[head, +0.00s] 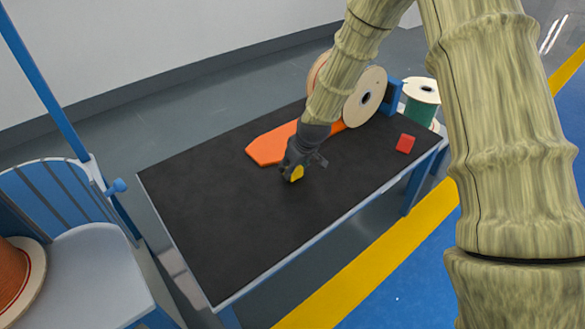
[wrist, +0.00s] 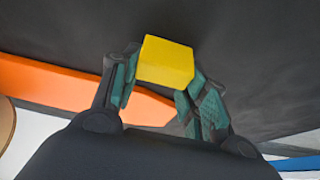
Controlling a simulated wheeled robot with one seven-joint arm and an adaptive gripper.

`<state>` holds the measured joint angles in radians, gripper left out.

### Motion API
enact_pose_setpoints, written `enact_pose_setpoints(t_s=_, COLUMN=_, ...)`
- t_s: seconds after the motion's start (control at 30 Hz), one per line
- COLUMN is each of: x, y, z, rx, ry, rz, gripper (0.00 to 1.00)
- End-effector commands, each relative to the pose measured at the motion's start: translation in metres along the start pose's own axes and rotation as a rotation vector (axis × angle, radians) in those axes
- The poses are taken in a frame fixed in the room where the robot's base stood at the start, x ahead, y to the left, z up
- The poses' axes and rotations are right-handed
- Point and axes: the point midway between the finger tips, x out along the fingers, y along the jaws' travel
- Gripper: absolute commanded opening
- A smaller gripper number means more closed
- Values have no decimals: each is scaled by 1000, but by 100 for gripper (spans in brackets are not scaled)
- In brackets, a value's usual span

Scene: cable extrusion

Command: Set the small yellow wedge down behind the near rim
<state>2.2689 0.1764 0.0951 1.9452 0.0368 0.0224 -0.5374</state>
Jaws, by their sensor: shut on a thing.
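The small yellow wedge (wrist: 165,62) is between the two fingers of my gripper (wrist: 160,85) in the wrist view. My gripper is shut on it. In the head view my gripper (head: 292,172) and the yellow wedge (head: 296,173) are over the middle of the black tabletop (head: 220,220), just in front of the orange ramp's pointed end. I cannot tell whether the wedge touches the tabletop. The near rim of the ramp or spool is partly hidden behind my arm.
An orange ramp (head: 268,148) lies on the table and leads to a large spool (head: 366,98) at the back right. A red block (head: 405,143) lies at the right. A green cable spool (head: 420,103) stands beyond the table. The table's left and front are clear.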

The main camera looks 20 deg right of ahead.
Motion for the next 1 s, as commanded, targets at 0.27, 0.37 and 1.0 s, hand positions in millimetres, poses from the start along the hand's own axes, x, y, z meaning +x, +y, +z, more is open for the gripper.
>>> enact_pose_setpoints(t_s=0.27, x=1, y=0, z=1, rx=0, ry=0, rz=0, gripper=20)
enact_pose_setpoints(t_s=0.37, x=1, y=0, z=0, rx=0, ry=0, rz=0, gripper=59)
enact_pose_setpoints(t_s=1.0, x=-26, y=0, z=-2, rx=0, ry=2, rz=1, gripper=66)
